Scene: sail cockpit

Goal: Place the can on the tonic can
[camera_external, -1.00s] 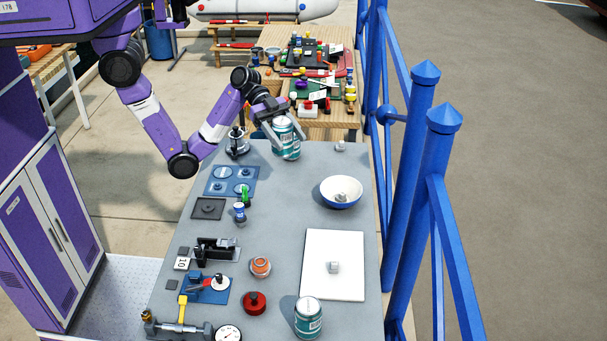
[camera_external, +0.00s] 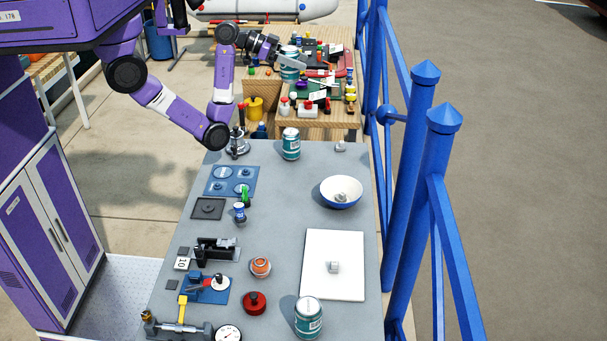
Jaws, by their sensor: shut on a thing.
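My gripper (camera_external: 292,61) is shut on a teal can (camera_external: 289,72) with a light top, held upright and partly hidden by the fingers. In the picture it is well above the far end of the grey table. A similar teal can (camera_external: 291,146) stands upright on the table's far end, below the held can in the picture and apart from it. A third teal can (camera_external: 308,321) stands at the near end. The labels are too small to tell which is the tonic can.
A white-and-blue bowl (camera_external: 341,194) and a white board (camera_external: 320,283) are on the right side of the grey table (camera_external: 290,220). A metal stand (camera_external: 237,147) is left of the far can. Blue railing posts (camera_external: 412,150) line the right. A cluttered wooden table stands behind.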

